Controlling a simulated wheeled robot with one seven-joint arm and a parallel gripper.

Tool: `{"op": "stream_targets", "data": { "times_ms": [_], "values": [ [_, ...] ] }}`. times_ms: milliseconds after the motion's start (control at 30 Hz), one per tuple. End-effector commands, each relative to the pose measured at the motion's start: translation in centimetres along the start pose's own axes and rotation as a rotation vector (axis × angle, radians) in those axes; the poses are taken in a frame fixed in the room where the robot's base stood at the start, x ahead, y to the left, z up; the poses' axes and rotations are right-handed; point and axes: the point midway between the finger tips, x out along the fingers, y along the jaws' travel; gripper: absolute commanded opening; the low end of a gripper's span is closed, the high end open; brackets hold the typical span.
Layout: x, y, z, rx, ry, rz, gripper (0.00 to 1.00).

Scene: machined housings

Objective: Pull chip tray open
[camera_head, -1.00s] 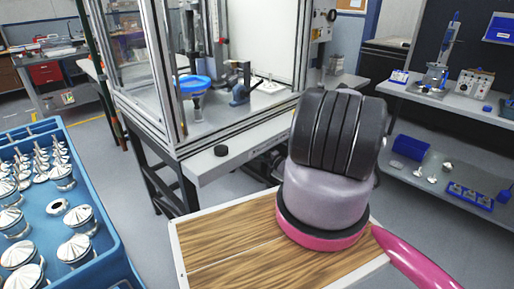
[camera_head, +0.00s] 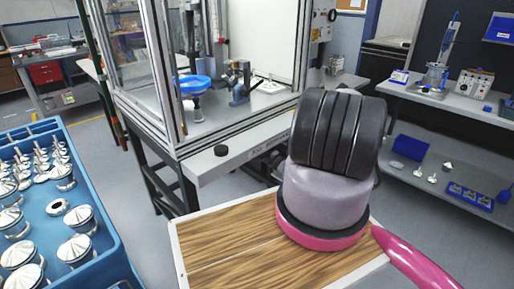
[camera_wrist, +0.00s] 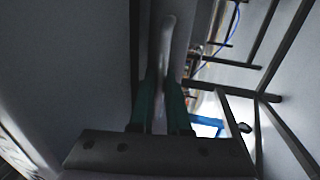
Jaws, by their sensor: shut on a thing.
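My gripper (camera_wrist: 163,110) shows in the wrist view, with two dark green fingers shut on a pale, narrow bar (camera_wrist: 167,38) that looks like the chip tray's handle. The bar runs up the picture between the fingers, beside a grey panel (camera_wrist: 215,60). The wrist picture is dark, so the tray's outline is unclear. In the head view my arm covers the gripper and the area it holds. I cannot tell from there how far the tray is out.
A glass-walled machine (camera_head: 140,60) stands on a dark frame, with a black knob (camera_head: 221,150) on its grey front ledge. A blue crate (camera_head: 112,250) of metal parts stands at left. A workbench (camera_head: 455,100) is at right. Grey floor shows between them.

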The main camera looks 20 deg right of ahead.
Motion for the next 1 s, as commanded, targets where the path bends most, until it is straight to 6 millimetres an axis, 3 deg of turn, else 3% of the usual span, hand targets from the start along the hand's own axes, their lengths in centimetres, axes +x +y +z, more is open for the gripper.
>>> {"op": "stream_targets", "data": {
  "times_ms": [1000],
  "values": [
    [-0.58, -0.02, -0.03, 0.0, 0.0, -0.003, 0.0]
  ]
}}
